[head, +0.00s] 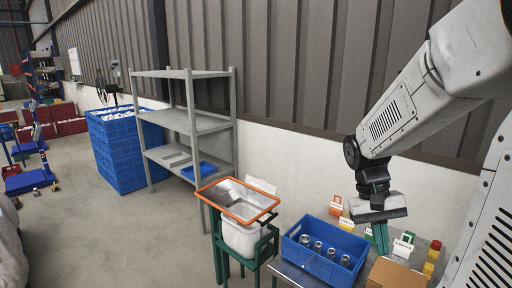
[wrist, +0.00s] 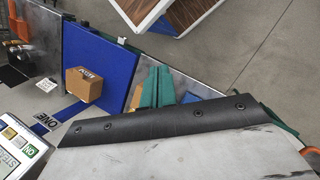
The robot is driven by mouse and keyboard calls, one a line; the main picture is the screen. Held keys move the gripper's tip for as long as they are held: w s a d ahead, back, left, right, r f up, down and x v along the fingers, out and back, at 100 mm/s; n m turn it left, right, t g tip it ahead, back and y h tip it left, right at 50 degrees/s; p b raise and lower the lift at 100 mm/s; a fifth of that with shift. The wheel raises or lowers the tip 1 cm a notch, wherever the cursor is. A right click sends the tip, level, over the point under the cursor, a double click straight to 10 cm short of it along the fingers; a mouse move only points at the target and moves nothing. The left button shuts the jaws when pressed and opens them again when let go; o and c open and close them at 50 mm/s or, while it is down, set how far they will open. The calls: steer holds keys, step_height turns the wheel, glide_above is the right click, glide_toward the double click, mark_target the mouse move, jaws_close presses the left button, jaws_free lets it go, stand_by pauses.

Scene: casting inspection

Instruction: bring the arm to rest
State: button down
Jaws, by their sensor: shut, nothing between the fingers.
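My arm (head: 405,110) reaches in from the upper right of the head view, bent, with its end pointing down. My gripper (head: 381,238) hangs over the right part of the work table, above the small cards and blocks. Its fingers are together and hold nothing. In the wrist view, green finger-like parts show beside a small brown box, partly hidden by a dark edge. I cannot tell the exact height of the gripper above the table.
A blue crate (head: 335,264) with several metal cylinders stands left of my gripper. A cardboard box (head: 396,274) is close below. An orange-rimmed tray (head: 217,204) sits on a green stand. Grey shelves (head: 187,122) and stacked blue crates (head: 118,155) stand farther left.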

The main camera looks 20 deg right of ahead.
steer(key=s+a+r+n+t, duration=0.2)
steer(key=a+r+n+t, duration=0.1)
steer(key=a, duration=0.5)
steer(key=s+a+r+n+t, duration=0.3)
steer(key=a+r, duration=0.1)
steer(key=a, duration=0.5)
steer(key=shift+r, duration=0.3)
